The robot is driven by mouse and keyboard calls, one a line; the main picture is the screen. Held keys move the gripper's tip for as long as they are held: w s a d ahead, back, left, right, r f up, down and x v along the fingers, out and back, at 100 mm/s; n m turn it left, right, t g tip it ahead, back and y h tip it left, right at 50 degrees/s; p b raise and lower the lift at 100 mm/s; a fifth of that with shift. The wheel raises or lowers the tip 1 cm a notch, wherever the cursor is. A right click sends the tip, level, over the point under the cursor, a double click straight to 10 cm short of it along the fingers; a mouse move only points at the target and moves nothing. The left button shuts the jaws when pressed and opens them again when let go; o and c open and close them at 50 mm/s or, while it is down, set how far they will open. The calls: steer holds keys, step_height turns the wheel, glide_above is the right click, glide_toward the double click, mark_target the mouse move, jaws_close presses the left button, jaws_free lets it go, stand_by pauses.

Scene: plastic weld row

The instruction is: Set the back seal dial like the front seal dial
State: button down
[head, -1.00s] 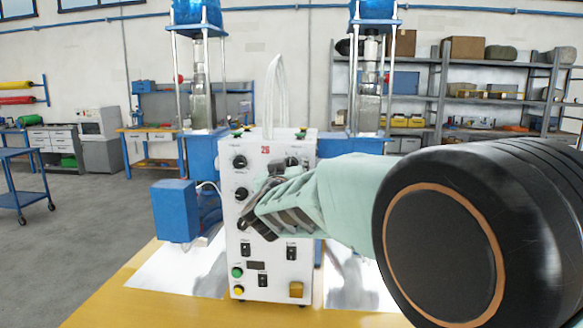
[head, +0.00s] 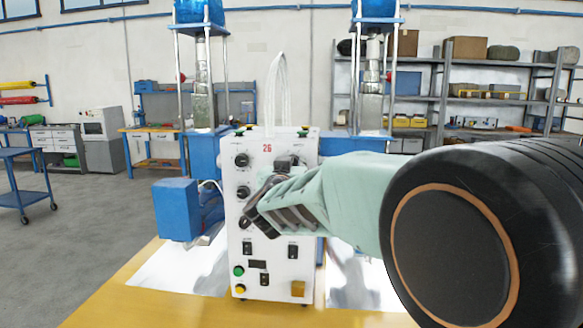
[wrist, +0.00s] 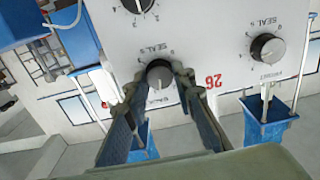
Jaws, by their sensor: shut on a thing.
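The white control box (head: 272,262) stands upright with black dials on its face. The back seal dial (wrist: 160,75) is between my fingertips in the wrist view, where the panel appears upside down. My gripper (wrist: 160,84) is shut on this dial, with one finger on each side. In the head view my gripper (head: 285,165) covers much of the panel's upper right. The front seal dial (head: 241,160) is at the upper left of the panel and shows uncovered in the wrist view (wrist: 267,47). I cannot read either pointer surely.
Another dial (wrist: 135,3) lies close to the gripped one. More dials (head: 243,192) run down the panel's left side, one partly behind my gripper. Switches and a yellow button (head: 298,288) sit lower. A blue box (head: 177,210) is at the left, above the yellow table (head: 110,308).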

steer(key=m+b, duration=0.6)
steer(key=m, duration=0.7)
steer(key=shift+d+f+m, duration=0.1)
steer(key=shift+m, duration=0.3)
stand_by(0.3)
steer(key=c, duration=1.6)
jaws_free()
steer(key=s, duration=0.7)
steer(key=shift+s, duration=0.3)
